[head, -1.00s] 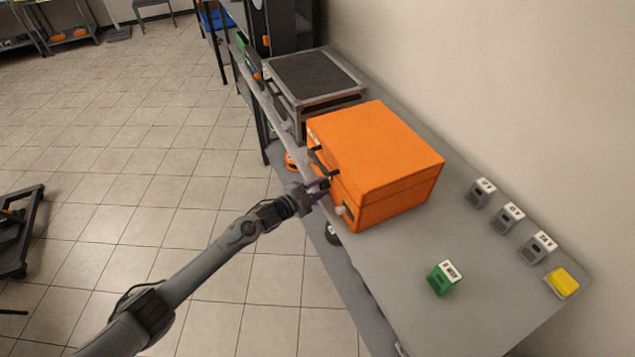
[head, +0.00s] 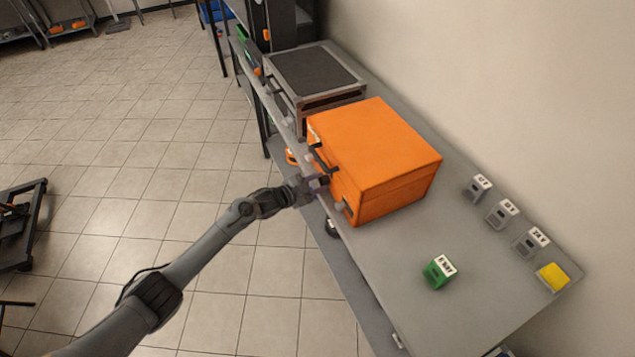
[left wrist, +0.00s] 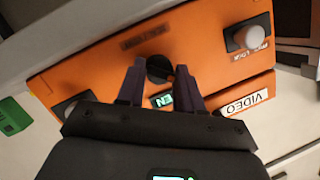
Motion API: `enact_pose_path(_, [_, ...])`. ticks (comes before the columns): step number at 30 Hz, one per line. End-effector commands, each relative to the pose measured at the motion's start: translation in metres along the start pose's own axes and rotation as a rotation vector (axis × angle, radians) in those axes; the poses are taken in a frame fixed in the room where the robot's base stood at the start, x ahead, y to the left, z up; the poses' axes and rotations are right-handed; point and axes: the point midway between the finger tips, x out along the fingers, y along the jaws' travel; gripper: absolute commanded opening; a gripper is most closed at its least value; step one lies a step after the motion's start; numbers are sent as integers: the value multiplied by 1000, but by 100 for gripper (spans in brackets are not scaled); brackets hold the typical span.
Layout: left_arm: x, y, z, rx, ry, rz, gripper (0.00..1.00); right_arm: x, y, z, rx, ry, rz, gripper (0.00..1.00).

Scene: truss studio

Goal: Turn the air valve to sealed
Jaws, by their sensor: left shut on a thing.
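An orange case (head: 375,155) stands on the grey bench, its front face towards my left arm. My left gripper (head: 322,184) is at that front face. In the left wrist view the left gripper (left wrist: 160,78) is shut on a dark round knob (left wrist: 159,67), which I take as the air valve; the fingers partly cover it. A small green lit label (left wrist: 162,101) shows between the fingers, and a dark printed label (left wrist: 147,42) sits beyond the knob. The valve's setting cannot be read. My right gripper is not in view.
A black handle (head: 325,162) sticks out of the front. A green block (head: 438,271), several grey blocks and a yellow block (head: 553,277) stand on the bench (head: 400,245).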

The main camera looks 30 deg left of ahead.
Motion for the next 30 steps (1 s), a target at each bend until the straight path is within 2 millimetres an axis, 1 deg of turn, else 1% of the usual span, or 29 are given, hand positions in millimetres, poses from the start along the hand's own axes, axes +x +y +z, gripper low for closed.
enact_pose_path(6, [0, 2, 1, -3, -2, 2, 5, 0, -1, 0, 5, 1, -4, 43])
enact_pose_path(7, [0, 1, 1, -3, -2, 2, 37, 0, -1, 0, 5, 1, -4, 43])
enact_pose_path(11, [0, 1, 1, -2, -1, 1, 57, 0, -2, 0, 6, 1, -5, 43])
enact_pose_path(12, [0, 1, 1, -1, -1, 1, 60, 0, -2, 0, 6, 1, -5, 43])
enact_pose_path(20, [0, 0, 0, 0, 0, 0, 60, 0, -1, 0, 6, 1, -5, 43])
enact_pose_path(23, [-4, 0, 0, 0, 0, -1, 60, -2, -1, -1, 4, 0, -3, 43])
enact_pose_path(26, [-12, -1, 0, 0, -2, -1, 60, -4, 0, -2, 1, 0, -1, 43])
enact_pose_path(30, [-32, 0, 0, 2, -2, 1, 60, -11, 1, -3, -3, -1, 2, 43])
